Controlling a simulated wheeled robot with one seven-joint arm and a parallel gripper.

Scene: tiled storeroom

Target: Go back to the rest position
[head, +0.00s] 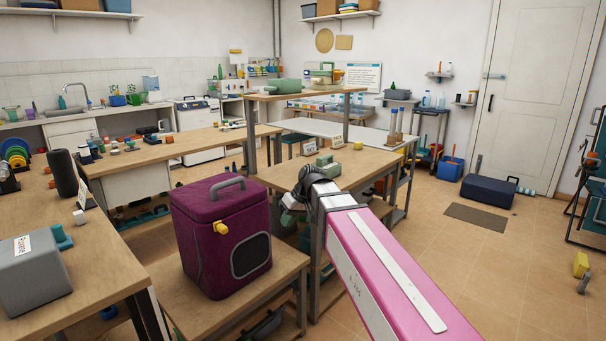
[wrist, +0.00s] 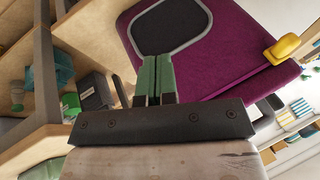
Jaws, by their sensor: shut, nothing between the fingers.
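My gripper (wrist: 156,80) shows in the wrist view with its two green fingers side by side, shut and empty. In the head view my gripper (head: 288,215) is partly hidden behind my pink arm and its dark wrist. A purple box (head: 205,250) with a grey top handle, a yellow latch and a dark mesh panel stands on a low wooden bench, just left of my gripper. In the wrist view the purple box (wrist: 225,62) fills the upper middle, beyond the fingers. I cannot tell the gap between fingers and box.
The low bench (head: 190,300) lies below the box. A wooden table (head: 345,165) with a green device (head: 328,165) stands behind my wrist. At left is a table (head: 70,270) with a grey box (head: 35,273). The tiled floor (head: 500,255) at right is mostly clear.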

